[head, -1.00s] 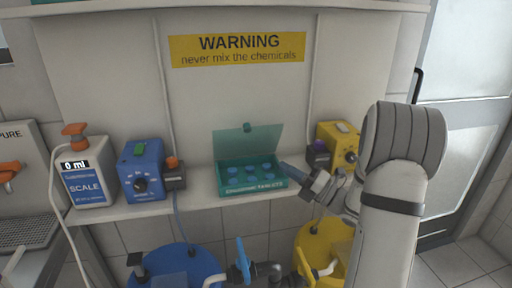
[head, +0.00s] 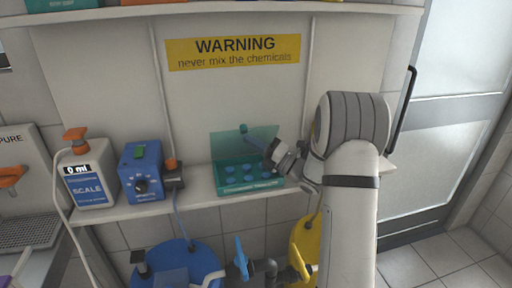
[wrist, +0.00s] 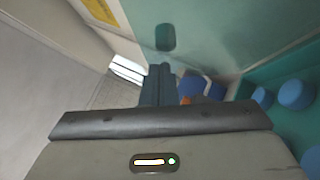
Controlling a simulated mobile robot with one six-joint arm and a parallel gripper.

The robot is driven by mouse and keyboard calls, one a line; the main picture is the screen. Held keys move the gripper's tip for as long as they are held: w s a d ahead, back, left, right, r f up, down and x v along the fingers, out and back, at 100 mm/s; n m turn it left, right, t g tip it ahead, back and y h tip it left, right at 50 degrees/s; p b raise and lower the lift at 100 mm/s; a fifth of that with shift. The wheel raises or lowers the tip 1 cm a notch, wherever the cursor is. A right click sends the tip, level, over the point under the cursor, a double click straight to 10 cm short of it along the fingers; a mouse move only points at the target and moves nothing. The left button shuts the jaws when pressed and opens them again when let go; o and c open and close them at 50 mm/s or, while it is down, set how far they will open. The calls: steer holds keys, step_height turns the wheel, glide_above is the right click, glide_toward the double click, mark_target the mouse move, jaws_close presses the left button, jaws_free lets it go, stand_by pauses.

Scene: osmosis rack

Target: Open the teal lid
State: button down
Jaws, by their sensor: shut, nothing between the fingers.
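The translucent teal lid (head: 225,147) stands raised at the back of the teal box (head: 250,187), hinged open. A small dark teal knob (head: 243,128) sits near the lid's upper edge. Several blue round caps show inside the box. My gripper (head: 254,139) reaches in from the right in front of the lid, its fingertips close to the knob. In the wrist view my gripper (wrist: 160,72) is shut and empty, pointing at the lid (wrist: 235,30) just below the knob (wrist: 165,37). I cannot tell whether the fingertips touch the lid.
A blue dial unit (head: 141,170) and a white scale bottle (head: 87,180) stand left of the box on the shelf. A blue drum (head: 180,262) and a yellow drum (head: 303,238) are below. My arm hides the shelf's right part.

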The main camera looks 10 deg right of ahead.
steer(key=shift+w, duration=0.15)
steer(key=shift+w+r+m+h+b, duration=0.3)
steer(key=shift+w+m+b, duration=0.1)
steer(key=shift+b, duration=0.85)
steer(key=shift+w+r+m+h+b, duration=0.4)
steer(key=shift+w+r+m, duration=0.05)
steer(key=shift+r+m, duration=0.05)
steer(key=shift+f, duration=0.1)
